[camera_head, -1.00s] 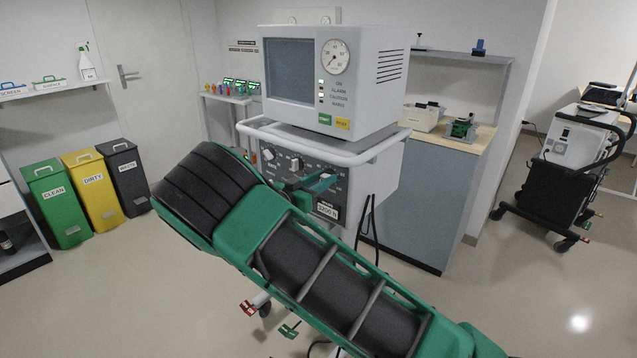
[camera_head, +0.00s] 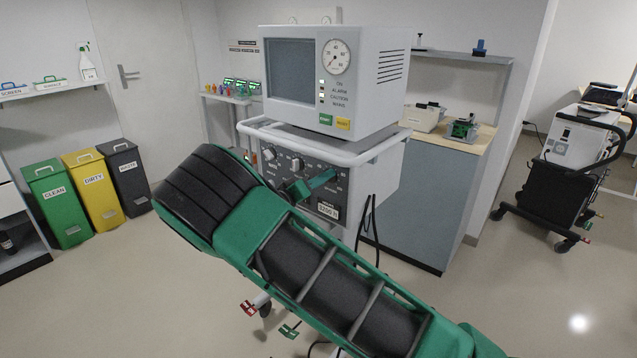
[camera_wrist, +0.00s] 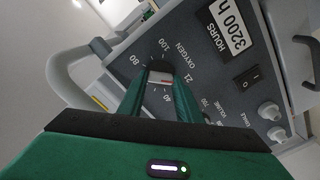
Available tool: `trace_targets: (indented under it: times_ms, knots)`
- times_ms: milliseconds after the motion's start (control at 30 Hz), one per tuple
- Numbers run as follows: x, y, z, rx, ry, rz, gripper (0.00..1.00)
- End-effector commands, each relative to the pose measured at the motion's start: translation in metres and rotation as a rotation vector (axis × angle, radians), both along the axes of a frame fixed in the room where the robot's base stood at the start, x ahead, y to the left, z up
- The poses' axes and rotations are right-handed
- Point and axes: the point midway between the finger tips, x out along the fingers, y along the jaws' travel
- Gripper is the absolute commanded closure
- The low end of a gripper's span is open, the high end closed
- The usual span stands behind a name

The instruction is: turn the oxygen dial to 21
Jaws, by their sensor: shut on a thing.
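My gripper (camera_wrist: 160,84) is shut on the dial, one green finger on each side. The fingers hide part of the dial and its scale, and I cannot tell exactly which number it points to. In the head view my gripper (camera_head: 312,187) is at the front panel of the ventilator (camera_head: 375,165), and the dial is hidden.
A white rail (camera_head: 300,155) runs around the ventilator's panel. A black rocker switch (camera_wrist: 246,77) and small pale knobs (camera_wrist: 269,111) are near the dial. Dark cables (camera_head: 367,225) hang at the ventilator's right. Open floor lies left, before the bins (camera_head: 90,190).

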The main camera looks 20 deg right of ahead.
Motion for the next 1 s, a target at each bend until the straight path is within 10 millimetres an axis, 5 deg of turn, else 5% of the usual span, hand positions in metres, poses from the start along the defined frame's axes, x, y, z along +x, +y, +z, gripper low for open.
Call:
trace_targets:
  times_ms: [567, 600, 667, 1000]
  knots:
    - [0.0001, 0.0008, -0.0015, -0.016, 0.029, 0.001, 0.91]
    - [0.0001, 0.0008, -0.0016, -0.016, 0.029, 0.001, 0.62]
    - [0.0, 0.0009, -0.0015, -0.016, 0.029, 0.001, 0.5]
    - [-0.0013, 0.003, -0.0008, -0.016, 0.026, 0.001, 0.5]
